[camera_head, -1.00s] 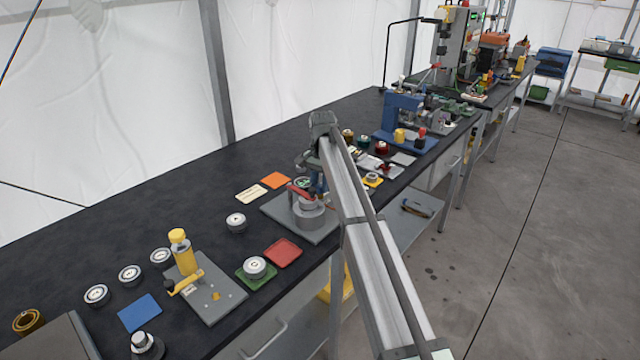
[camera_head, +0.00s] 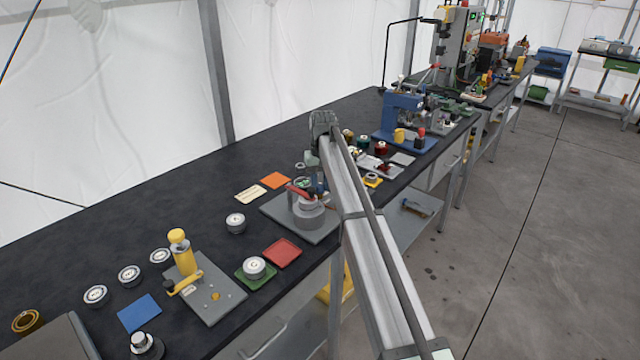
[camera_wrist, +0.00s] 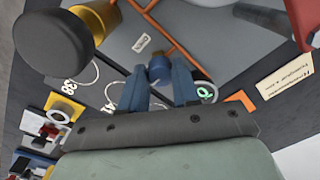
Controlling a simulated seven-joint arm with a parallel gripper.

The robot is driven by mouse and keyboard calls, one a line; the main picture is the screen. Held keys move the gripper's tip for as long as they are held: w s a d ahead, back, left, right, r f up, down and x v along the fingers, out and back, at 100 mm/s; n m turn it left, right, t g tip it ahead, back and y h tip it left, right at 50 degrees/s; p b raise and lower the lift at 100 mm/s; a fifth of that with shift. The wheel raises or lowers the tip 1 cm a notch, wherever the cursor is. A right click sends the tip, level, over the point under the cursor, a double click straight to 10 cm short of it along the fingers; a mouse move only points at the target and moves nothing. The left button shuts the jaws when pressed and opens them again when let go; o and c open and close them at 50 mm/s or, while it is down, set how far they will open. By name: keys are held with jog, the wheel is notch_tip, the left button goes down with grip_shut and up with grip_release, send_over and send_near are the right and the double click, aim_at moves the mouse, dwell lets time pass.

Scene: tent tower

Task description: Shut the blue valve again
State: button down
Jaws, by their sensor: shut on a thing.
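The fingers hide part of the knob's sides. In the head view, my gripper (camera_head: 320,186) is low over a grey pipe stand (camera_head: 309,213) on the bench. The valve cannot be made out there.
A red lever (camera_head: 299,189) is close beside my gripper. A large dark knob with a yellow collar (camera_wrist: 54,38) shows in the wrist view. An orange card (camera_head: 275,180) and a red tray (camera_head: 282,253) lie near the stand. A blue press (camera_head: 403,115) stands farther back.

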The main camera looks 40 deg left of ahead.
aim_at(322, 186)
jog(key=shift+n, duration=0.3)
dwell(0.4)
jog(key=c, duration=0.8)
grip_release()
jog(key=r, duration=1.3)
jog(key=shift+w+d+r, duration=0.15)
jog(key=shift+w+r, duration=0.1)
jog(key=shift+r, duration=0.15)
